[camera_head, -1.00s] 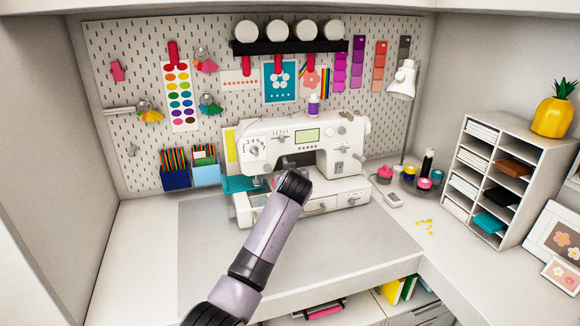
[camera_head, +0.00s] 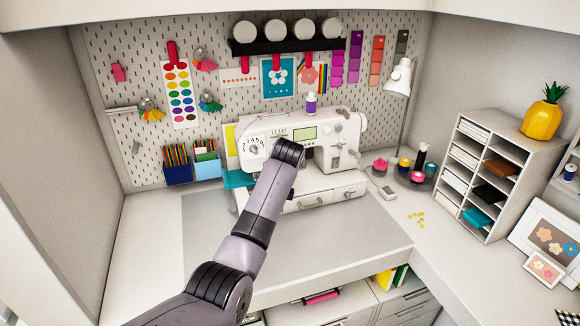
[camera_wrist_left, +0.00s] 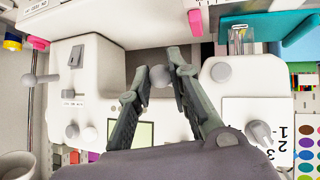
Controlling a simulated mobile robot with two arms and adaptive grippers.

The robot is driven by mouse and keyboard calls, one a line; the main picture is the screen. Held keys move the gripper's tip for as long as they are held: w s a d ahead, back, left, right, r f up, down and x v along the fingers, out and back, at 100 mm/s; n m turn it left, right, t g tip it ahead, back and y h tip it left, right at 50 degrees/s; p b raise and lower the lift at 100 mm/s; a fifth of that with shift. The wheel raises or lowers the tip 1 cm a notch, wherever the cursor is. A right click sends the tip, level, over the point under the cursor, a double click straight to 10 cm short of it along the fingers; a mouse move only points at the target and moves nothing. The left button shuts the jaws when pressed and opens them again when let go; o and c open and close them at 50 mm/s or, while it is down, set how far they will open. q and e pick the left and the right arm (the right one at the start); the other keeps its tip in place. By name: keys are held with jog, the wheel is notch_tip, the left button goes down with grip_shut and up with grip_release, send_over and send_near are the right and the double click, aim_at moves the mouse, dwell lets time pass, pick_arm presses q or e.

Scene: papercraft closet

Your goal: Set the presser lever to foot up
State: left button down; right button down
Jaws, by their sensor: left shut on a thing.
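The white sewing machine (camera_head: 335,178) stands at the back of the desk, and its middle is covered by my left arm in the head view. My left gripper (camera_wrist_left: 161,62) is in front of the machine's arm, with its two dark fingers closed around a grey ball-ended lever (camera_wrist_left: 160,76). This appears to be the presser lever; only its round tip shows clearly. In the head view the fingers and lever are hidden behind my wrist. My right gripper is not in view.
A purple thread spool (camera_head: 311,103) stands on top. A desk lamp (camera_head: 398,78) and pincushions (camera_head: 404,163) are to the right. The grey mat (camera_head: 345,240) in front is bare.

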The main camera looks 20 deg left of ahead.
pick_arm(q)
jog(key=c, duration=1.7)
grip_release()
jog(key=shift+r, duration=0.1)
jog(key=v, duration=1.2)
